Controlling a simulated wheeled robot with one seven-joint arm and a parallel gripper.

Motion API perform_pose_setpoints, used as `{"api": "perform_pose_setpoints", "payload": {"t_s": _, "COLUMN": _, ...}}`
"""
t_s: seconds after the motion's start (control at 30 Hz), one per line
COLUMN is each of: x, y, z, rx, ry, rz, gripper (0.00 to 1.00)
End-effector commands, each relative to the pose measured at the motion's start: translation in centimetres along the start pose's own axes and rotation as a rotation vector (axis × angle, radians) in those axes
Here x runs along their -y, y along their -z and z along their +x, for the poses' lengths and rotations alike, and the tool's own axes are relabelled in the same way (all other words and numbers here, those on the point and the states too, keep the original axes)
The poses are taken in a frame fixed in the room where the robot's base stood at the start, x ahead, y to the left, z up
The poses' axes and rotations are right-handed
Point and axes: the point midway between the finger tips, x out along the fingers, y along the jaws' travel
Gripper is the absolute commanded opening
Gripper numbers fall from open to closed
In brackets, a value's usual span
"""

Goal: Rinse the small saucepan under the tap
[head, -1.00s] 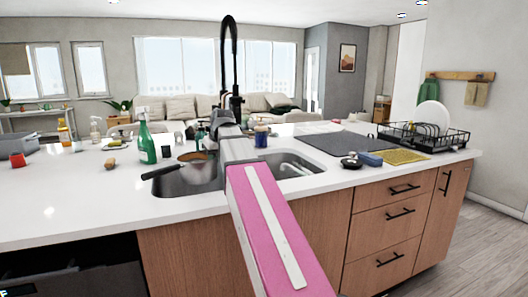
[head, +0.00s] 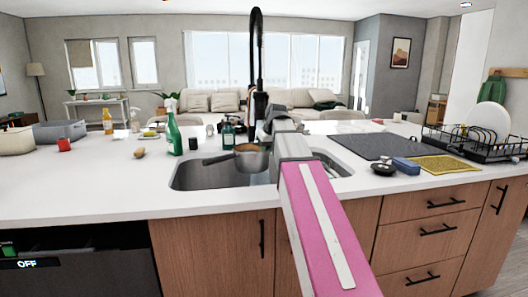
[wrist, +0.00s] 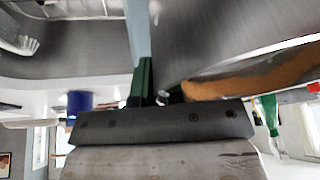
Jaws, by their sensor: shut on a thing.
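I see no water stream. My gripper is mostly hidden behind my arm in the head view. In the wrist view the gripper (wrist: 148,88) is against the near edge of the saucepan (wrist: 250,76). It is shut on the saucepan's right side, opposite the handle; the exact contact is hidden.
Green bottles (head: 174,134) stand on the counter left of the tap. The left counter front is clear.

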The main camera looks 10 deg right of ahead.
Motion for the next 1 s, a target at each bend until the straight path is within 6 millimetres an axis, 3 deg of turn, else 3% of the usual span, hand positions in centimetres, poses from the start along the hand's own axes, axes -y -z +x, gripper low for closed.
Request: {"api": "perform_pose_setpoints", "payload": {"t_s": 1.0, "x": -6.1, "y": 4.7, "z": 3.4, "rx": 0.0, "ry": 0.002, "rz": 0.001, "gripper": 0.0}}
